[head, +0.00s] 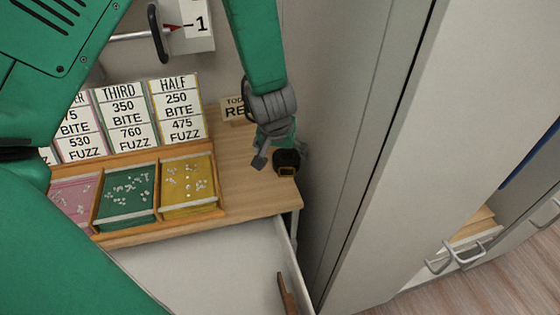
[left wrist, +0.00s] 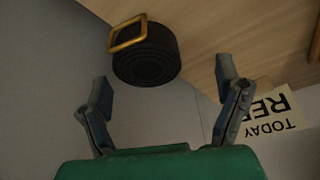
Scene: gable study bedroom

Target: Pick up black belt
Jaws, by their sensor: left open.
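The black belt (head: 287,163) is rolled into a coil with a gold buckle. It sits on the right end of the wooden desk top (head: 252,180), close to the edge. In the left wrist view the coil (left wrist: 146,59) is ahead of my gripper, between the lines of the two fingers and nearer the left one. My left gripper (head: 280,155) is open and empty, just above and behind the belt in the head view. Its spread fingers also show in the left wrist view (left wrist: 164,90), apart from the belt. My right gripper is not in view.
A grey cabinet side (head: 335,120) stands close to the right of the belt. A small sign (head: 234,108) stands behind it. A tray with pink, green and yellow compartments (head: 157,215) lies to the left, with price cards (head: 178,110) behind. An open drawer (head: 200,265) is below.

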